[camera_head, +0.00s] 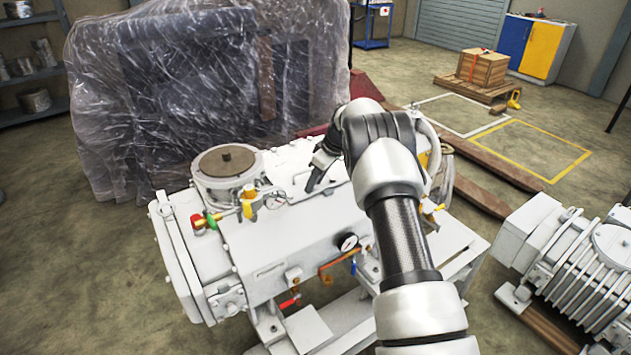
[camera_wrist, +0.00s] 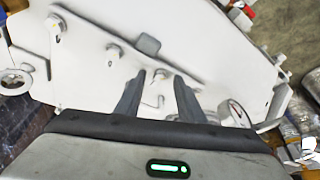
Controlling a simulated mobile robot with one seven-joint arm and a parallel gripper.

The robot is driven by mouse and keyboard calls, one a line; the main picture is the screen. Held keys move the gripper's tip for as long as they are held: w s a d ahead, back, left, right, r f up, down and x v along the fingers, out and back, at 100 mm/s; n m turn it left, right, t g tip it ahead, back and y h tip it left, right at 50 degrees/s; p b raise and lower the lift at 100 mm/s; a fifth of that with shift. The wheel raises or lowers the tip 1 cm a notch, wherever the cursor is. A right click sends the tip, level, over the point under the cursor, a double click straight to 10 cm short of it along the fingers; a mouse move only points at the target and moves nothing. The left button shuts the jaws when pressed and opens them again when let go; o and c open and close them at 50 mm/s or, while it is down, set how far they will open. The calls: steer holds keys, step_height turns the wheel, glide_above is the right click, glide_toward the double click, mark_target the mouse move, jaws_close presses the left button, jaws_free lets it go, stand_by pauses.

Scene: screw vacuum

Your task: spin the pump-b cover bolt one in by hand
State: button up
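The white pump (camera_head: 300,235) stands in the middle of the head view, with a pale cover plate on top. In the wrist view the cover plate (camera_wrist: 90,80) fills most of the picture and carries several small bolt-like fittings, one at the upper left (camera_wrist: 113,50). My gripper (camera_head: 313,184) points down over the pump top; in the wrist view its two dark fingers (camera_wrist: 160,76) are apart. A small fitting (camera_wrist: 159,75) shows between the fingertips, with a gap on both sides. I cannot tell which fitting is bolt one, or how far the fingertips are above the plate.
A round port (camera_head: 227,162), coloured valves (camera_head: 215,218) and a gauge (camera_head: 348,242) sit on the pump. A plastic-wrapped machine (camera_head: 200,90) stands behind. A ribbed white unit (camera_head: 590,265) is at the right. Open floor (camera_head: 90,270) lies at the left.

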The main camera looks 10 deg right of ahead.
jaws_close()
steer(key=shift+m+b, duration=0.3)
